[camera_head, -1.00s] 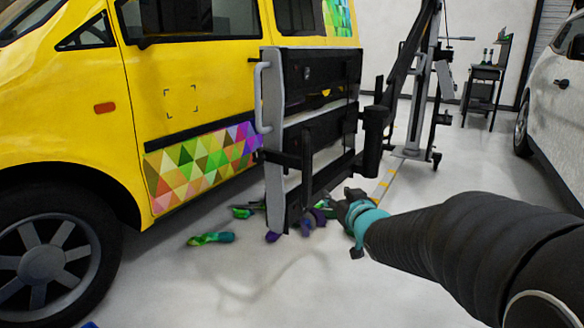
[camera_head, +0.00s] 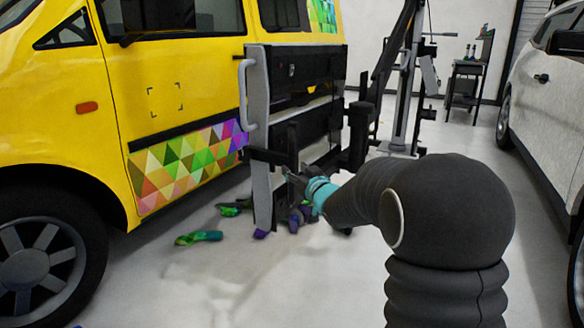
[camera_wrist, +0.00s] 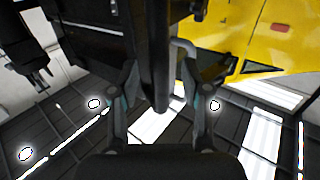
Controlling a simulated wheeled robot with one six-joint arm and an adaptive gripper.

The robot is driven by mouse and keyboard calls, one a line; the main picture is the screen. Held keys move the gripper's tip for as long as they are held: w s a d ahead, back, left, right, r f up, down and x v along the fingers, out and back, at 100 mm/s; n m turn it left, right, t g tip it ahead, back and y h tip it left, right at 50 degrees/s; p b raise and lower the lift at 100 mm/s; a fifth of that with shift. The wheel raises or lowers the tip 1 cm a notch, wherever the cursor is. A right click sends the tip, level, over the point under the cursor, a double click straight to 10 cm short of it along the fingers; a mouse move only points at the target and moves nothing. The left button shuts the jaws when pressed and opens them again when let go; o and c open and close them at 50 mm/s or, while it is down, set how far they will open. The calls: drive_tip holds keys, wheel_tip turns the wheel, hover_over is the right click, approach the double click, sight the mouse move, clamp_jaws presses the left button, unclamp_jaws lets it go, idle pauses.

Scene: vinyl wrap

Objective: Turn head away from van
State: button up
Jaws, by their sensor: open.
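The yellow van (camera_head: 105,110) stands at the left, with a colored triangle pattern on its lower side. The head (camera_head: 300,75) is a black boxy unit with a pale grey edge panel and a grey handle (camera_head: 244,95). It stands upright close beside the van's side. My gripper (camera_head: 291,181) is at the head's lower front, by a dark bar. In the wrist view my open gripper (camera_wrist: 160,88) has a finger on each side of a dark bar (camera_wrist: 157,50). I cannot tell whether they touch. The van (camera_wrist: 250,40) shows at upper right there.
A dark and grey stand (camera_head: 405,100) rises behind the head. Green and purple crumpled pieces (camera_head: 199,238) lie on the floor under and left of the head. A white car (camera_head: 550,100) is at the right. A small dark desk (camera_head: 470,80) stands at the back. Floor in front is clear.

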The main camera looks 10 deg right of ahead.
sight(293, 168)
drive_tip(key=shift+x, duration=1.7)
drive_tip(key=shift+s, duration=0.1)
clamp_jaws()
